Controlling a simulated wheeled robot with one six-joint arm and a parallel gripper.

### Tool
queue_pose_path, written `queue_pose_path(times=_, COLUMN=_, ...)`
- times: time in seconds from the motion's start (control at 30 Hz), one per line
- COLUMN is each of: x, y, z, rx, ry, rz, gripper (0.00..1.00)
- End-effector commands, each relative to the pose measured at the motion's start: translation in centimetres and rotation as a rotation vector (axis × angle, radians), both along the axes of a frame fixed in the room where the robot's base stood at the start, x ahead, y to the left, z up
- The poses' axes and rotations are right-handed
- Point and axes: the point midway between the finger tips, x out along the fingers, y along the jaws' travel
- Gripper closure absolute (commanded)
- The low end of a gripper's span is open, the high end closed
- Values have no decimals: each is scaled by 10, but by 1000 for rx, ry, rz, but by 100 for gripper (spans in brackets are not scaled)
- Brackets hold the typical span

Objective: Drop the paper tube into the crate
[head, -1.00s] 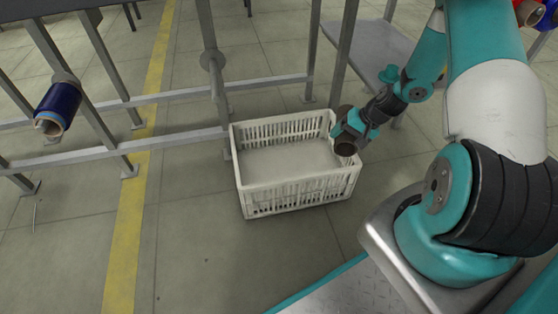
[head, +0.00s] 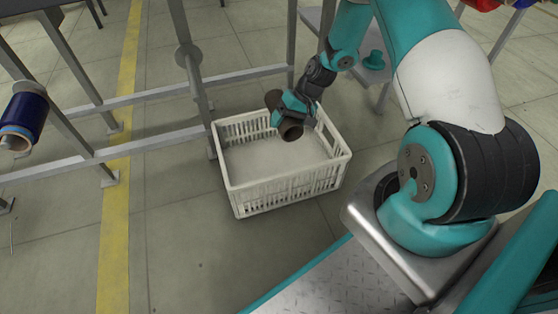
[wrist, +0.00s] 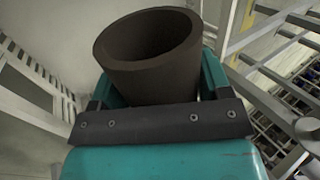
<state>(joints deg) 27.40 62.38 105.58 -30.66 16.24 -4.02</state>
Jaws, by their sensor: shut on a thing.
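The paper tube (wrist: 150,62) is dark brown and hollow. In the wrist view it stands between the teal fingers of my gripper (wrist: 155,90), its open end facing the camera. My gripper is shut on the tube above the crate's back right part. The crate's slatted wall also shows in the wrist view (wrist: 40,85).
A grey metal frame (head: 140,97) runs behind and left of the crate. A blue bobbin (head: 24,117) sits on it at the far left. The floor in front of the crate is clear.

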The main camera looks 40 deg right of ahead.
Motion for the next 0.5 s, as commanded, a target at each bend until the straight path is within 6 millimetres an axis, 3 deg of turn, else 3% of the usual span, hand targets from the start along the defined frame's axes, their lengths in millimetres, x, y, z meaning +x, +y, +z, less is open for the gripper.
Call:
queue_pose_path(times=0.03, x=0, y=0, z=-14, rx=0, ry=0, rz=0, gripper=53)
queue_pose_path(times=0.2, x=0, y=-1, z=-32, rx=0, ry=0, rz=-2, gripper=53)
queue_pose_path(times=0.5, x=-1, y=-3, z=-33, rx=0, ry=-1, rz=-5, gripper=53)
